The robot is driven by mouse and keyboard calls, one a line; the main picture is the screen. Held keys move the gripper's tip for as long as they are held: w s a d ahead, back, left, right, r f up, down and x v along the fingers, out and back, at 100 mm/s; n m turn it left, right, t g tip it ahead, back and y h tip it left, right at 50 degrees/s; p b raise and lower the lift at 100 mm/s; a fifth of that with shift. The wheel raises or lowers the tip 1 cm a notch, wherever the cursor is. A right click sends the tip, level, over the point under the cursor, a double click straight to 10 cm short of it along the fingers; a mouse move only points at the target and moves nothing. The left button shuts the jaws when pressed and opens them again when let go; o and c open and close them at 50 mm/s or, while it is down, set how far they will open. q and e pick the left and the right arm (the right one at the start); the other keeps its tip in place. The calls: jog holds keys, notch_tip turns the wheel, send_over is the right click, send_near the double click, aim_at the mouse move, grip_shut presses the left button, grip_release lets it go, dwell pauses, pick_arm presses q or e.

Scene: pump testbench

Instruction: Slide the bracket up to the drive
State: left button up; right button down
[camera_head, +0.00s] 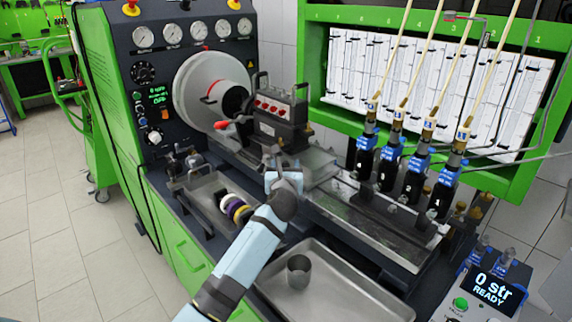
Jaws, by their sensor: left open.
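The drive (207,78) is a light grey drum with a dark opening, on the front of the green test bench. The bracket, with a dark grey pump block with red caps (272,106) on it, stands on the bench rail just right of the drive. A gap shows between the pump block and the drive's opening. My left gripper (272,160) is open at the near, lower side of the bracket. Its fingertips are small and partly hidden, so I cannot tell whether they touch it. My right gripper is not in view.
A metal tray (335,297) with a grey cup (299,271) lies below the rail. A smaller tray (202,205) holds coloured rings. Several black injectors (390,160) with blue bands stand along the rail to the right. The rail (350,215) right of my gripper is clear.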

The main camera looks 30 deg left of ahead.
pick_arm(q)
jog(key=shift+x, duration=0.9)
jog(key=shift+w, duration=0.15)
grip_shut()
jog(key=shift+a+r, duration=0.1)
